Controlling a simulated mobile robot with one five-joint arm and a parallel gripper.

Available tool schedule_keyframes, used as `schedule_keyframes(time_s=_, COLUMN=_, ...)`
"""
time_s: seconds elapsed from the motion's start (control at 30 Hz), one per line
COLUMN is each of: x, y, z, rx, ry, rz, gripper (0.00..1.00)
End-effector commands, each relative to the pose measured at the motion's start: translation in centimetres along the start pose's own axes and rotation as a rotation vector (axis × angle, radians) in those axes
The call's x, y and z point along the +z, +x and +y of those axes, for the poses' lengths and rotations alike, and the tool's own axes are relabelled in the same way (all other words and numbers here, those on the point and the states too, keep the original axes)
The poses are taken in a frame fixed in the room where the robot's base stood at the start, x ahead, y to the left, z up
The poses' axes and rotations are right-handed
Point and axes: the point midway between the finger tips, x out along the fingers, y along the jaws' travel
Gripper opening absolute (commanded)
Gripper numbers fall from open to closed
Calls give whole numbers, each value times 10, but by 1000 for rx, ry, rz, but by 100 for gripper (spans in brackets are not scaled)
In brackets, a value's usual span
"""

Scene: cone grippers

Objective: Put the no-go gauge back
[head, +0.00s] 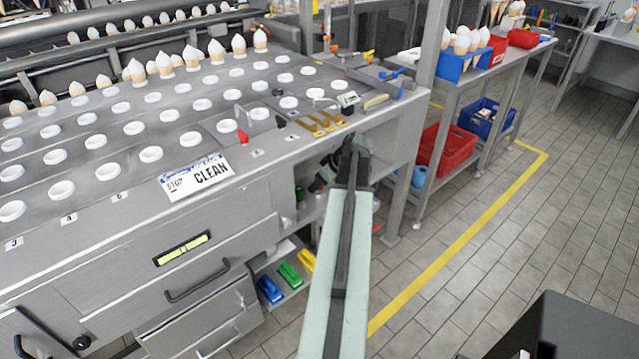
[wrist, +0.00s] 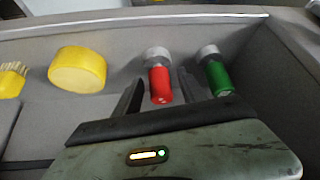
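The no-go gauge is not labelled in either view. A red-handled cylinder with a grey metal end (wrist: 160,84) shows in the wrist view, on a grey surface by a low wall. A matching green-handled one (wrist: 217,78) is to its right. My gripper (wrist: 159,77) is open, with one dark finger on each side of the red-handled one. Gaps show between it and both fingers; I cannot tell how far ahead it is. In the head view my gripper (head: 326,176) is low at the bench's right end, partly hidden by my arm.
A yellow round thing (wrist: 78,70) and a yellow brush (wrist: 11,80) lie left in the wrist view. The metal bench (head: 120,215) bears white cups and a CLEAN sign (head: 195,178). Coloured blocks (head: 290,274) sit on a lower shelf. The tiled floor (head: 480,240) is clear at right.

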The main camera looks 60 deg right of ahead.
Motion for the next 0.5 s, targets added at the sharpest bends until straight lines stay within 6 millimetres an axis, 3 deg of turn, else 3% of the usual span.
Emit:
schedule_keyframes(time_s=0.23, x=-4, y=-6, z=0, rx=0, ry=-1, rz=0, gripper=48)
schedule_keyframes(time_s=0.47, x=-8, y=-61, z=-2, rx=0, ry=2, rz=0, gripper=48)
schedule_keyframes(time_s=0.5, x=0, y=-65, z=-2, rx=0, ry=2, rz=0, gripper=48)
